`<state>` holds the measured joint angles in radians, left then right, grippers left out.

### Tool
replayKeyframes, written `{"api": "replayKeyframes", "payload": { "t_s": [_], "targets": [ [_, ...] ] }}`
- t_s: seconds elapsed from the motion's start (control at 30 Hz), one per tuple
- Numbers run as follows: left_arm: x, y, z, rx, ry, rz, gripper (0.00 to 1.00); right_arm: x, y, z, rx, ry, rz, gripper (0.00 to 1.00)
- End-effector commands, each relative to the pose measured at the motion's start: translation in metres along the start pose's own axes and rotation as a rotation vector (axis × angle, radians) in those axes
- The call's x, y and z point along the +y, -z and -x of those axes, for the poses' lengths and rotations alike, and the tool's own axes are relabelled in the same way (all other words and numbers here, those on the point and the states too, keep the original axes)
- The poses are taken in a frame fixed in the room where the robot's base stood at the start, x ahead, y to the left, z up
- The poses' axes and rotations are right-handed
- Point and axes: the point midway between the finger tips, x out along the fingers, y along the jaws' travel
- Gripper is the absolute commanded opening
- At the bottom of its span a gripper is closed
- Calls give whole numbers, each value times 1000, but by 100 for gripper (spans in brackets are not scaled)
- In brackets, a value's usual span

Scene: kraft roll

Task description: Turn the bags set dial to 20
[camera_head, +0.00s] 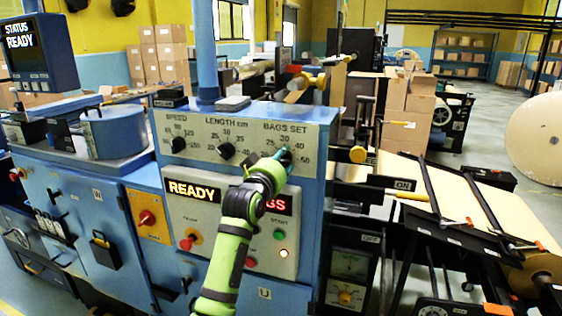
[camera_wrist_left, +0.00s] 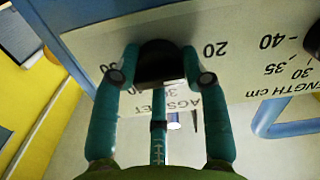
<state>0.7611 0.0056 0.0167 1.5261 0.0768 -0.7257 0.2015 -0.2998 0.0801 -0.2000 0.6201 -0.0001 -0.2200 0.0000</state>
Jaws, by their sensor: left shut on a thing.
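The bags set dial (camera_wrist_left: 160,62) is a dark round knob on the pale dial panel (camera_head: 196,131), under the words BAGS SET. In the left wrist view its scale appears upside down, with 20 to the right of the knob and part of another number to the left. My left gripper (camera_wrist_left: 161,76) has its two teal fingers shut on opposite sides of the knob. In the head view my left gripper (camera_head: 284,156) covers most of the dial, with 30, 40 and 50 readable around it. I cannot tell where the dial points. My right gripper is not in view.
The length dial (camera_head: 227,151) and speed dial (camera_head: 178,144) sit left on the same panel. Below are a READY display (camera_head: 194,190), a partly covered red-lettered display, a green button (camera_head: 280,235) and a red knob (camera_head: 187,243). A paper-covered conveyor lies to the right.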

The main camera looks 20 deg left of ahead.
Motion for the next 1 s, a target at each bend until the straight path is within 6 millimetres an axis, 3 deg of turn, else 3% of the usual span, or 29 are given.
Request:
{"api": "replayKeyframes", "payload": {
  "t_s": [0.03, 0.43, 0.47, 0.5, 0.83, 1.0],
  "targets": [
    [1, 11, 1, 25, -2, 6, 12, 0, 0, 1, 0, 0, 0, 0],
    [1, 11, 1, 26, -2, 11, 12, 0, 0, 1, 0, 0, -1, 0],
    [1, 11, 1, 26, -2, 11, 52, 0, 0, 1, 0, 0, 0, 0],
    [1, 11, 1, 26, -2, 11, 66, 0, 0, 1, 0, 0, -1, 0],
    [0, 5, 1, 13, -2, 10, 66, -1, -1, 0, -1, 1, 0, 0],
    [0, 4, 11, 12, -2, 10, 66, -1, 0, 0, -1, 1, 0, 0]
  ]
}}
